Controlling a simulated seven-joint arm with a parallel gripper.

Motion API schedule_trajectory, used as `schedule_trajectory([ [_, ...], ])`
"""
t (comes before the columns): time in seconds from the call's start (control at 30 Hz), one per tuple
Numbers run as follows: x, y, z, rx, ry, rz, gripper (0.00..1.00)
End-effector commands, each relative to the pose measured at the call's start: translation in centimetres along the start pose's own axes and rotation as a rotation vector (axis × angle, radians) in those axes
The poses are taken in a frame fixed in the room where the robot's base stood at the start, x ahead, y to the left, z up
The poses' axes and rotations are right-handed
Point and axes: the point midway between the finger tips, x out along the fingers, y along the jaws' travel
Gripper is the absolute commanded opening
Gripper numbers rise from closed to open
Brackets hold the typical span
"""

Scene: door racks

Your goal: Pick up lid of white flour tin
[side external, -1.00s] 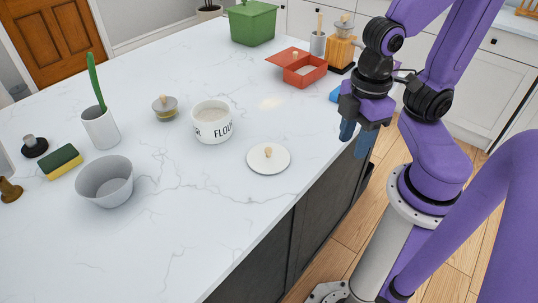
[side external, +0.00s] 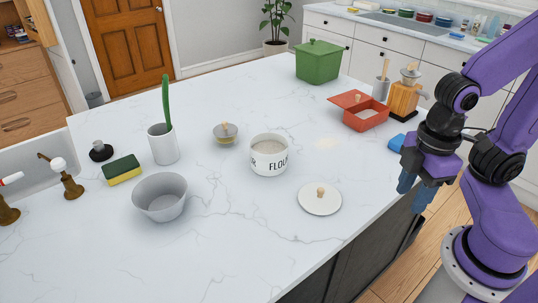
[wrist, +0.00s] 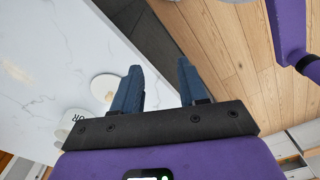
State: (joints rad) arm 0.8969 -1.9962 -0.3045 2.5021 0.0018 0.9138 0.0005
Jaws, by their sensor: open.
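The white flour tin (side external: 269,157) stands without its lid on the marble counter, with pale contents showing inside. Its round white lid (side external: 320,201) with a small wooden knob lies flat on the counter, in front and to the right of the tin. In the wrist view the lid (wrist: 102,84) is left of the fingers, and part of the tin (wrist: 66,122) shows lower left. My gripper (side external: 415,191) is open and empty, its blue fingers pointing down, to the right of the lid and apart from it, by the counter's edge. The fingers also show in the wrist view (wrist: 160,66).
A grey bowl (side external: 160,197), sponge (side external: 122,169), white cup (side external: 163,144) and small lidded jar (side external: 225,134) stand left. A red open box (side external: 364,109), green box (side external: 318,62) and wooden grinder (side external: 404,98) are farther back. Counter around the lid is clear.

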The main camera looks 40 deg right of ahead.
Motion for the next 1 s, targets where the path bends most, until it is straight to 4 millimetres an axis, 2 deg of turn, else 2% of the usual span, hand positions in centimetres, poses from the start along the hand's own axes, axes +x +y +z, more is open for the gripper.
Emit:
schedule_trajectory([
  [0.1,0.0,0.0,0.0,0.000,0.000,0.000,0.43],
  [0.17,0.0,0.0,0.0,0.000,0.000,0.000,0.48],
  [0.43,0.0,0.0,-0.1,-0.002,0.000,0.000,0.48],
  [0.57,-0.4,0.7,-1.1,-0.041,-0.002,0.001,0.48],
  [0.77,-2.2,4.1,-5.1,-0.230,-0.010,0.003,0.48],
  [1.0,-4.5,9.7,-9.6,-0.507,-0.022,-0.001,0.48],
])
